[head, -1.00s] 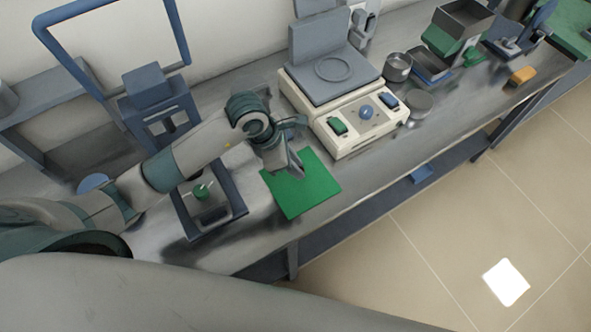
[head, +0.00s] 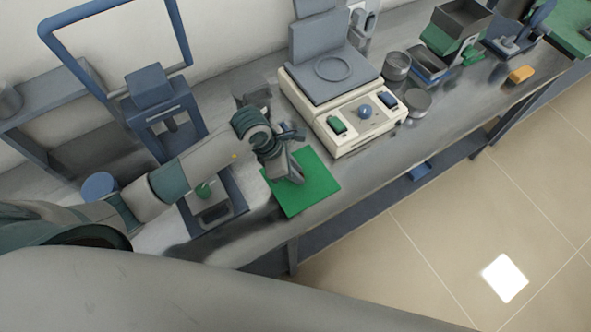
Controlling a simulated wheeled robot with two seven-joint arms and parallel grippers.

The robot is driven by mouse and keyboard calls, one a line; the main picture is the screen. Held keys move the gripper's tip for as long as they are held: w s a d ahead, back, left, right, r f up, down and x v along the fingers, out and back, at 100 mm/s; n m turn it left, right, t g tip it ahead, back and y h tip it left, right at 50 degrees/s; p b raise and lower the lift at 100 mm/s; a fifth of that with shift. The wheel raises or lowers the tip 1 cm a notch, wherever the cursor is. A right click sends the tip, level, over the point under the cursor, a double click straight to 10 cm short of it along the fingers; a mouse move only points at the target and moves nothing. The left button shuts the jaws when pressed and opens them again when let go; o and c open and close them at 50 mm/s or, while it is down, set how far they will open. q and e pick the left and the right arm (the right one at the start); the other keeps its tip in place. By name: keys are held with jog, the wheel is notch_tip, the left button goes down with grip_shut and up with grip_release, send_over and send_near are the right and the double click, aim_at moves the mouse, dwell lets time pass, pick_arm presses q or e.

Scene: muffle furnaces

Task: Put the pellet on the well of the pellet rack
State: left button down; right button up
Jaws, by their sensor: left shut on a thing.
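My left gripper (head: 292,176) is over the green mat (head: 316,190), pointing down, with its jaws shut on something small. The pellet itself cannot be made out; the jaws and the steep view hide it. A dark blue tray (head: 236,218) lies left of the mat, partly behind my left arm, with a pale plate and a small green piece (head: 204,189) on it. I cannot tell which thing is the pellet rack, and no well shows clearly. My right gripper is out of view.
A cream instrument (head: 350,130) with a grey plate and coloured knobs stands just beyond the mat. Round metal dishes (head: 398,66) stand to its right. A blue stand (head: 165,115) is at the back left. The bench's front edge runs close to the mat.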

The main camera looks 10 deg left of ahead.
pick_arm(q)
jog(key=shift+f, duration=0.15)
jog(key=c, duration=1.6)
grip_release()
jog(key=shift+r, duration=0.25)
jog(key=shift+b+v, duration=1.5)
jog(key=shift+v, duration=4.5)
jog(key=shift+o, duration=0.6)
jog(key=shift+f, duration=0.1)
